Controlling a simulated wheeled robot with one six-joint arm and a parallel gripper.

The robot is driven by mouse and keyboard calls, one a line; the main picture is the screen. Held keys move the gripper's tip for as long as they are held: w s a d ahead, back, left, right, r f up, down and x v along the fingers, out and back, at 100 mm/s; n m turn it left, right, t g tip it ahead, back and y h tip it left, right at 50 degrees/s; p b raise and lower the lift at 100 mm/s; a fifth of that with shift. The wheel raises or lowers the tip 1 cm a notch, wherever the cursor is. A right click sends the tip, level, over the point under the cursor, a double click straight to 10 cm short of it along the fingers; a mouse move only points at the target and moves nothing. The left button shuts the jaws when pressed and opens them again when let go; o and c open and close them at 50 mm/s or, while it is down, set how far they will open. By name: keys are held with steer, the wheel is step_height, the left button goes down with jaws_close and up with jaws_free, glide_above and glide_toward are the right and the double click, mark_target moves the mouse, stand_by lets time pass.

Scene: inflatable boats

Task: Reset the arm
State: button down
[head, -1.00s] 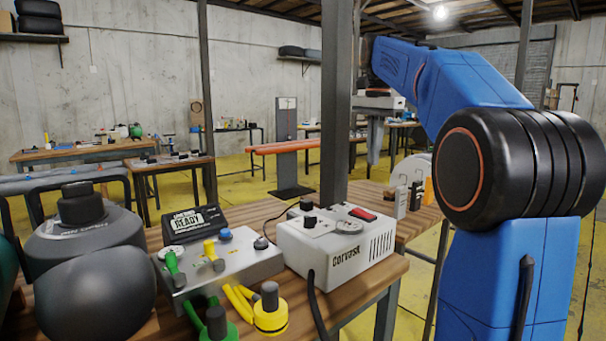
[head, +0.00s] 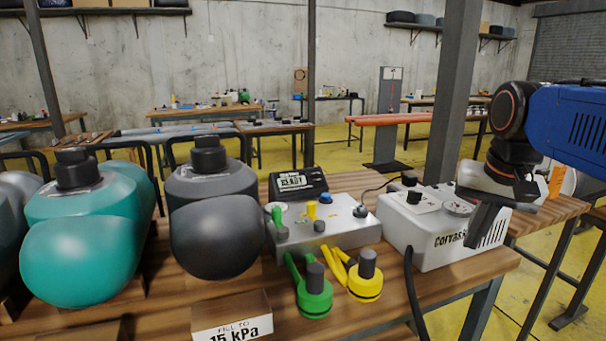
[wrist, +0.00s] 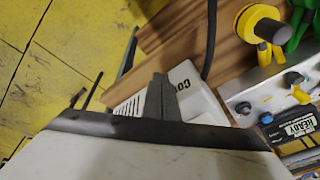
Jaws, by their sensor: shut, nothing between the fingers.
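My blue arm (head: 575,120) reaches in from the right in the head view. My gripper (head: 474,238) points down in front of the right part of the white Corvask box (head: 425,240). Its dark fingers are together and hold nothing. In the wrist view the closed fingers (wrist: 159,80) show against the white box (wrist: 205,105), whose lettering is partly visible. I cannot tell whether the fingers touch the box.
A grey control panel (head: 335,232) with a READY display (head: 298,184) stands left of the box. Green (head: 314,295) and yellow (head: 365,280) hose fittings lie in front. Teal (head: 80,260) and grey (head: 212,235) boat tubes are at left. A post (head: 452,100) rises behind the box.

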steer(key=s+a+f+n+t, duration=0.1)
steer(key=s+a+f+n, duration=0.15)
steer(key=s+f, duration=0.5)
steer(key=s+a+f+n+t, duration=0.1)
steer(key=s+f+n, duration=0.25)
steer(key=f, duration=0.65)
steer(key=w+d+r+m+g, duration=0.15)
steer(key=w+r+m, duration=0.25)
steer(key=w+r, duration=0.55)
steer(key=w+d+r+m, duration=0.35)
steer(key=w+r, duration=0.25)
steer(key=r, duration=0.6)
steer(key=w+d+r+m+g, duration=0.1)
steer(key=w+d+r+m, duration=0.35)
steer(key=w+r, duration=0.2)
steer(key=w+d+r+m+g, duration=0.1)
steer(key=w+d+r+m, duration=0.2)
steer(key=w+d+r, duration=0.4)
steer(key=shift+y, duration=0.4)
steer(key=w+a+f, duration=0.1)
steer(key=f, duration=0.8)
steer(key=w+a+f, duration=0.1)
steer(key=f, duration=0.4)
steer(key=shift+w+a+f, duration=0.15)
steer(key=shift+w+a, duration=0.15)
steer(key=shift+w, duration=0.05)
